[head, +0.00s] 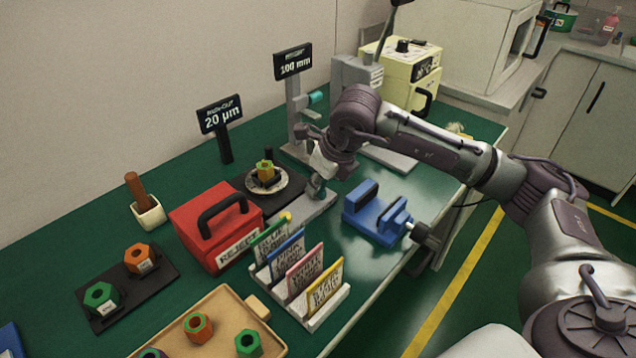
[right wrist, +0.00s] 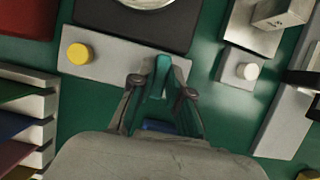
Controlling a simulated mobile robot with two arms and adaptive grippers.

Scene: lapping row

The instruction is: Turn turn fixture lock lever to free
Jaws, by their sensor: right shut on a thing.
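The fixture's grey base plate (head: 300,212) lies on the green bench, with a yellow knob (head: 285,217) at its near end. In the right wrist view the plate (right wrist: 115,68) and knob (right wrist: 79,54) show to the left of the fingers. My right gripper (head: 317,186) reaches down over the plate's far end. In the right wrist view its fingers (right wrist: 160,88) are shut on a teal lever (right wrist: 161,72), which stands up between the fingertips. In the head view the gripper hides most of the lever. My left gripper is not in view.
A blue vise (head: 378,215) stands to the right of the gripper. A black plate with a dish (head: 283,184) lies to the left. A red REJECT box (head: 215,225) and a card rack (head: 315,318) stand nearer. A grey gauge stand (head: 293,110) is behind.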

